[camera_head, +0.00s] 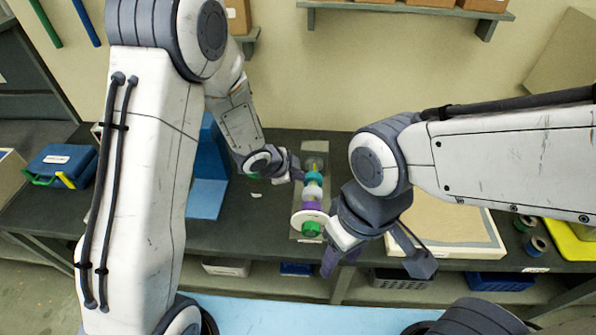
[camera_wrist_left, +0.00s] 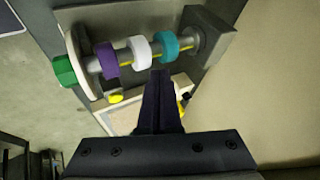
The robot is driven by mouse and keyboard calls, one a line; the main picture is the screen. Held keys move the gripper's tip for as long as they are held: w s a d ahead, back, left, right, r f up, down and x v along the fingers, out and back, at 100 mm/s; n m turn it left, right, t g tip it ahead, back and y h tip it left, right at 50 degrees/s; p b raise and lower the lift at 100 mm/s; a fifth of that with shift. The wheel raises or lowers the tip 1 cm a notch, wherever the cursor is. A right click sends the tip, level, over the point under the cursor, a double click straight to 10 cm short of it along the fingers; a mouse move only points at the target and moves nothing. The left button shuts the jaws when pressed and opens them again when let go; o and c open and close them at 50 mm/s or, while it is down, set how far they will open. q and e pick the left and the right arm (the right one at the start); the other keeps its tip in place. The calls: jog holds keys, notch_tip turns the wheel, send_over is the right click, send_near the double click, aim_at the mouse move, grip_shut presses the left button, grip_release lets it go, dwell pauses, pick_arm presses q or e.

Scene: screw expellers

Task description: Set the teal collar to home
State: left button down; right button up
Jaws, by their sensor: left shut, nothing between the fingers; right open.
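The teal collar (camera_head: 314,178) sits on a horizontal shaft, at the end by the grey block. In the left wrist view the teal collar (camera_wrist_left: 168,46) is beside a white collar (camera_wrist_left: 139,47), with a purple collar (camera_wrist_left: 106,60) further left. A yellow line shows along the shaft. My left gripper (camera_head: 299,174) is shut and empty, just left of the teal collar in the head view. In the wrist view its fingertips (camera_wrist_left: 160,72) point between the white and teal collars, apparently short of both. My right gripper (camera_head: 374,262) is open, right of the green knob.
A white disc (camera_head: 300,217) and green hex knob (camera_head: 311,229) end the shaft; the grey block (camera_wrist_left: 212,38) stands at its other end. A blue toolbox (camera_head: 62,164) is at left, a shallow tray (camera_head: 490,245) at right. Dark bench surface is free left of the device.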

pick_arm(q)
jog(key=p+x, duration=0.1)
jog(key=x, duration=0.5)
jog(key=shift+w+d+f, duration=0.15)
jog(key=shift+d+f, duration=0.05)
jog(key=shift+f, duration=0.1)
pick_arm(e)
jog(key=shift+r, duration=0.5)
